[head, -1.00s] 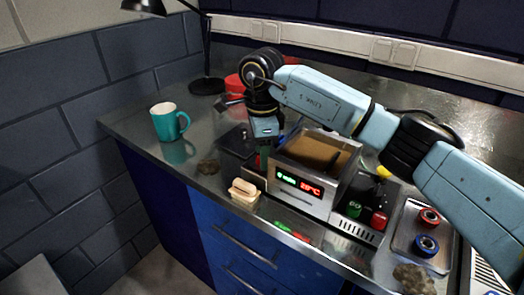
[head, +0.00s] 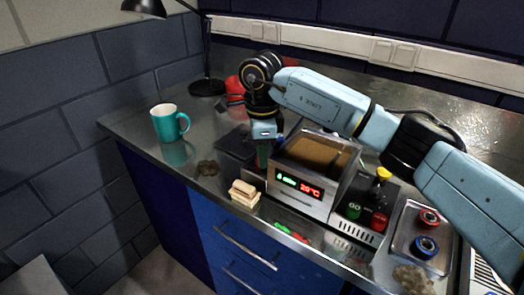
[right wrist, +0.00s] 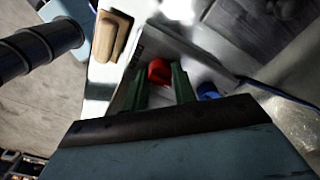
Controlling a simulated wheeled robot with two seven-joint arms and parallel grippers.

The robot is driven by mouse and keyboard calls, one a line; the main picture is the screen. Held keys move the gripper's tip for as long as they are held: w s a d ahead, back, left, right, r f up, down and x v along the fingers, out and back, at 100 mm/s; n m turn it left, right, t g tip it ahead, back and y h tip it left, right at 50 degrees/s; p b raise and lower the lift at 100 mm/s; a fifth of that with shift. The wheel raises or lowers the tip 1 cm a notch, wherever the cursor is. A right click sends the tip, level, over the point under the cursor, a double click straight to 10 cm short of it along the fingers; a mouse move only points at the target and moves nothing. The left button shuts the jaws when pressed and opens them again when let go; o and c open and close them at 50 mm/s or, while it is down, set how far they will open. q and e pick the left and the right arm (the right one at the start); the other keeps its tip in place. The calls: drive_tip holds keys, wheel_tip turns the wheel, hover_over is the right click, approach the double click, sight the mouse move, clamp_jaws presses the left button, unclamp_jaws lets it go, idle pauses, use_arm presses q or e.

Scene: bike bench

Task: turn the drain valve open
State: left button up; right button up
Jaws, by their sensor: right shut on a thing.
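The bench-top tank unit (head: 318,205) has a metal box with a lit green and red display on its front. My right gripper (head: 263,162) is at the tank's left side, pointing down. In the right wrist view its two green fingers (right wrist: 161,84) are on either side of a small red part (right wrist: 160,70), which looks like the drain valve's handle. The gripper is shut on it. The valve's body and the angle of its handle are mostly hidden by the gripper and cannot be told. My left gripper is in neither view.
A wooden brush or block (head: 244,194) lies just in front of the gripper. A teal mug (head: 170,123) and a black lamp (head: 207,86) stand at the left. Red and green buttons (head: 379,221) and a tray (head: 403,240) with two rings are at the right.

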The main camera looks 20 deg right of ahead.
drive_tip(key=m+p, duration=0.1)
drive_tip(key=m, duration=0.5)
drive_tip(key=shift+m+p, duration=0.35)
drive_tip(key=shift+m, duration=0.05)
drive_tip(key=m+p, duration=0.1)
drive_tip(key=m, duration=0.3)
drive_tip(key=shift+m, duration=0.9)
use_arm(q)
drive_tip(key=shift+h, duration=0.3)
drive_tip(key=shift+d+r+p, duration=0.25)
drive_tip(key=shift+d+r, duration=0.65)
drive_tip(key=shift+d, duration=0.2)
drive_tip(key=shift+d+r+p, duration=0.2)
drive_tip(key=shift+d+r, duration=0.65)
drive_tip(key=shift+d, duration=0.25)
use_arm(e)
drive_tip(key=shift+m, duration=1.1)
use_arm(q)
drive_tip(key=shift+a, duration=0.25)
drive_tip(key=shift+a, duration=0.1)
use_arm(e)
drive_tip(key=o, duration=1)
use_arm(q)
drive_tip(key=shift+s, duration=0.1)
